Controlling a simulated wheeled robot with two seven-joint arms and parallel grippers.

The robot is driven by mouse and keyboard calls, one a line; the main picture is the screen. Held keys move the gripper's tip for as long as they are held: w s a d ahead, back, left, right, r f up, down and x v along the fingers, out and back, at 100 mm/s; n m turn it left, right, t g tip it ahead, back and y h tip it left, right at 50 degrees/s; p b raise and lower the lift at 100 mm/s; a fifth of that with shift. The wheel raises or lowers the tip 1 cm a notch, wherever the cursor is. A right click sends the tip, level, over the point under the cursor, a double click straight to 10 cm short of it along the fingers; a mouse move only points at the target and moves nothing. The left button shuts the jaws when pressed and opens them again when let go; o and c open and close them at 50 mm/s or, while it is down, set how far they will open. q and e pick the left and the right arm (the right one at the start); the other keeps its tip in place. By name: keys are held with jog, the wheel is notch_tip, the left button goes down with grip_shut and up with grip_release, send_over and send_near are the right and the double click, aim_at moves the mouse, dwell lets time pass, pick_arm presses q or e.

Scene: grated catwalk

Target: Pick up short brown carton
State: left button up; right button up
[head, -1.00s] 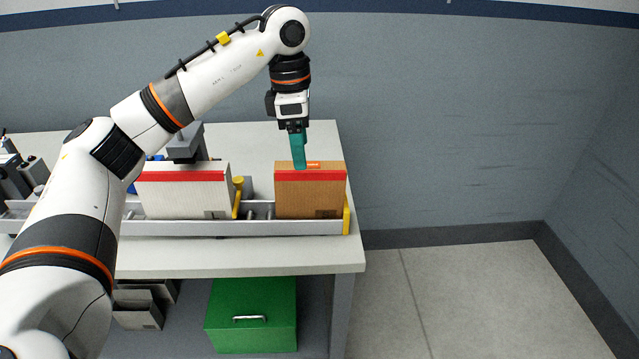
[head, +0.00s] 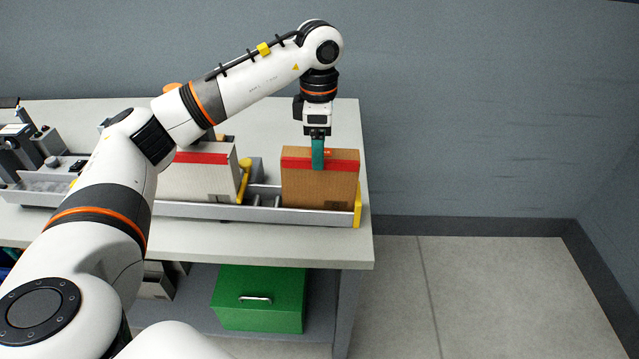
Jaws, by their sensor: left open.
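The short brown carton (head: 318,188) stands upright at the right end of a grey tray (head: 270,214) on the table, with a red band across its upper part. My left gripper (head: 318,166) points down over the carton's top, its teal fingers overlapping the top edge and red band. The jaws are open. From this angle one finger shows, and I cannot tell whether the carton lies between the fingers. My right gripper is not in view.
A white carton (head: 200,178) with a red band stands left in the tray, partly behind my left arm. Yellow pieces (head: 357,204) edge the brown carton's slot. A green box (head: 260,300) sits on the lower shelf. Floor right of the table (head: 200,240) is clear.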

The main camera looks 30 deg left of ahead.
aim_at(319, 184)
pick_arm(q)
notch_tip(319, 184, down, 3)
jog(key=shift+f, duration=0.15)
jog(key=c, duration=1.3)
jog(key=shift+c, duration=0.2)
